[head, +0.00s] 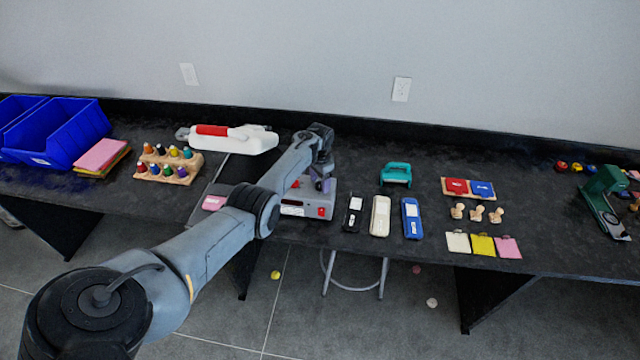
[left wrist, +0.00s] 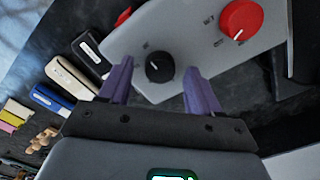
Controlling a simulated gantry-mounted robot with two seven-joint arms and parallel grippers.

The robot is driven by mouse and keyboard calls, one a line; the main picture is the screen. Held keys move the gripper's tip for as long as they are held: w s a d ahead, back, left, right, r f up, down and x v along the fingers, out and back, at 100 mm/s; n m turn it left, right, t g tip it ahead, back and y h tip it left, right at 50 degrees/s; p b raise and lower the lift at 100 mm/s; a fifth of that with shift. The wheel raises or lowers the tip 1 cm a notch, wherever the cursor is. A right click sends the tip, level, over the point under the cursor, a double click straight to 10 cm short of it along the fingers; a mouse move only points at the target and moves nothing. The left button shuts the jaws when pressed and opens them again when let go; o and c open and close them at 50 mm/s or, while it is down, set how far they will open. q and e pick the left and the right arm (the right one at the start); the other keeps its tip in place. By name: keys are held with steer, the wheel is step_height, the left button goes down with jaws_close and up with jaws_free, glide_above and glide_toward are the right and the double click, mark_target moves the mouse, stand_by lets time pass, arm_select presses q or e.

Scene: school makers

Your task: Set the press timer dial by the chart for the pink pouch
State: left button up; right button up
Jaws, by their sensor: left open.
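My left gripper (head: 322,182) is open above the grey press housing (head: 328,198), its purple fingers pointing down. In the left wrist view, its fingertips (left wrist: 158,72) stand on either side of a small black dial (left wrist: 160,67) with a light pointer mark; contact cannot be told. A larger red dial (left wrist: 241,18), also with a white mark, sits on the same grey panel (left wrist: 185,35). The marks beside the dials are too small to read. A flat pink piece (head: 213,202) lies at the press's left; I cannot tell if it is the pouch. No chart is clearly legible.
Right of the press lie black, cream (head: 380,215) and blue cases. Beyond are a teal punch (head: 396,173), wooden stamps and coloured square pieces (head: 482,245). A bottle rack (head: 168,165) and blue bins (head: 58,135) stand left. My arm hides part of the press.

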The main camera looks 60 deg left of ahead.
arm_select(q)
steer(key=shift+f, duration=0.25)
steer(key=shift+c, duration=0.4)
steer(key=c, duration=1)
steer(key=shift+o, duration=0.2)
